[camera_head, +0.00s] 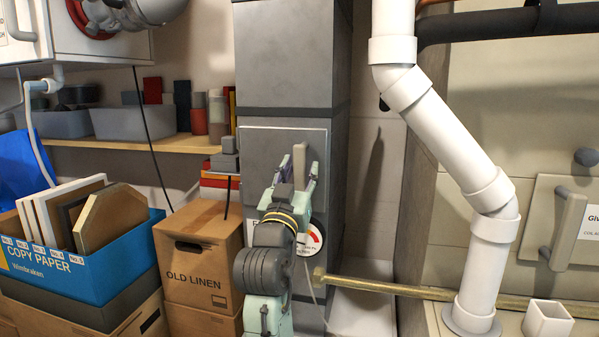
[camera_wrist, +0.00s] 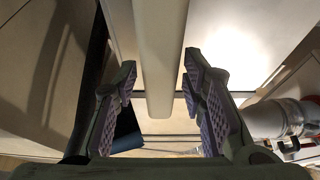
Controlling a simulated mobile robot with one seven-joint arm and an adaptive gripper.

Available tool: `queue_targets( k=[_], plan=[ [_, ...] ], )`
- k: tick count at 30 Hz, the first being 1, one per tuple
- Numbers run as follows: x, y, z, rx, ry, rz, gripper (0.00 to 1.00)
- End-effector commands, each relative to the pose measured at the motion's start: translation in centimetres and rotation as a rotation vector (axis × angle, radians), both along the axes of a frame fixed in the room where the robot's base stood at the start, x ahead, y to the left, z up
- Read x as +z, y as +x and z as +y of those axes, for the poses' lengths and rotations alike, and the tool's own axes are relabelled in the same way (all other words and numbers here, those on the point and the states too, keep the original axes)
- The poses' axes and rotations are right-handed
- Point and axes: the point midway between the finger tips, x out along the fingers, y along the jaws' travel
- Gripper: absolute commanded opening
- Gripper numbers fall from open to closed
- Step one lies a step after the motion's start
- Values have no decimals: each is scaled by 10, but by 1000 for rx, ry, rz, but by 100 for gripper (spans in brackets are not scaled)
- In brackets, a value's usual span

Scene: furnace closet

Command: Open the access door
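A flat grey panel door (camera_head: 262,146) is on the front of the tall grey furnace cabinet, and it looks closed. In the wrist view, my gripper (camera_wrist: 160,85) is open, and the pale bar (camera_wrist: 159,55) runs between the fingers with a gap on each side. My arm hides the panel's lower part.
A second beige panel (camera_head: 557,220) with a handle and partly cut-off label is at right. A white pipe (camera_head: 440,125) and a brass-coloured horizontal pipe (camera_head: 390,288) are right of my arm. An OLD LINEN box (camera_head: 195,255) and blue COPY PAPER box (camera_head: 85,262) stand at left.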

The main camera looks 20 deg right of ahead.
Motion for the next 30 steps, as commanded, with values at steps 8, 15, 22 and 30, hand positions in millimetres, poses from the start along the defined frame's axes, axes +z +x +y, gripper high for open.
queue_targets(
  k=[8,15,22,30],
  plan=[
    [0,0,0,0,0,0,17],
    [0,0,0,0,0,0,1],
    [0,0,0,0,0,0,0],
    [0,0,0,0,1,-1,0]
  ],
)
